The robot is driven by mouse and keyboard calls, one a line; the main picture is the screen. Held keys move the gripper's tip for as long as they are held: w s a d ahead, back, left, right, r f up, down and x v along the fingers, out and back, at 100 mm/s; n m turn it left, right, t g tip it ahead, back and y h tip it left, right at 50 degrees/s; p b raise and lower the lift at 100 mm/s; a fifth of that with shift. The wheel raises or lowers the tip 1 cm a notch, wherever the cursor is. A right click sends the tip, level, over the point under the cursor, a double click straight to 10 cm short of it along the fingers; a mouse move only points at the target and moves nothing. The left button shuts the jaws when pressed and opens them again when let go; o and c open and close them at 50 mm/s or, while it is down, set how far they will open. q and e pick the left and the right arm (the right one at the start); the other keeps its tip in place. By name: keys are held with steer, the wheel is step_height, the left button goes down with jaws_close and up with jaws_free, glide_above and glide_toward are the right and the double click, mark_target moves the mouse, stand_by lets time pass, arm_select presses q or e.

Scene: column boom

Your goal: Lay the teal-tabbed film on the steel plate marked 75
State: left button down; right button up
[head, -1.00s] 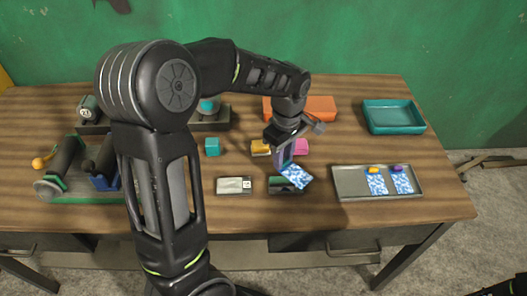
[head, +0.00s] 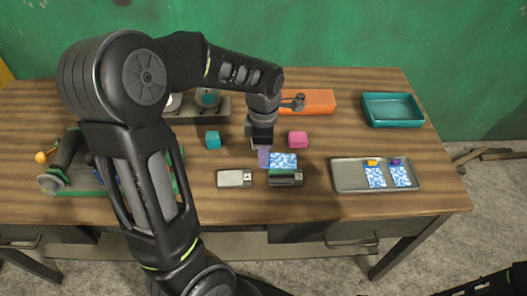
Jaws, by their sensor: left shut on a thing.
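My left gripper (head: 264,157) is shut at the left end of a blue-and-white patterned film (head: 284,160). The film's tab is hidden in the jaws, so its colour does not show. The film is held roughly flat over the far edge of a dark greenish block-like plate (head: 285,180) with a small pale label. I cannot tell whether they touch. A pale steel plate (head: 232,178) with a small label lies to its left. Both labels are too small to read. My right gripper is out of view.
A metal tray (head: 347,181) at right holds two films with orange (head: 372,163) and purple (head: 396,161) tabs. A pink block (head: 298,139), a teal block (head: 213,140), an orange box (head: 308,102) and a teal bin (head: 392,109) stand behind. Bare wood lies in front.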

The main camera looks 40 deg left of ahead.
arm_select(q)
steer(key=shift+f+b, duration=2.55)
steer(key=shift+f, duration=0.95)
steer(key=shift+f, duration=0.1)
steer(key=c, duration=0.6)
jaws_free()
steer(key=shift+r+p, duration=2.8)
steer(key=shift+r, duration=0.75)
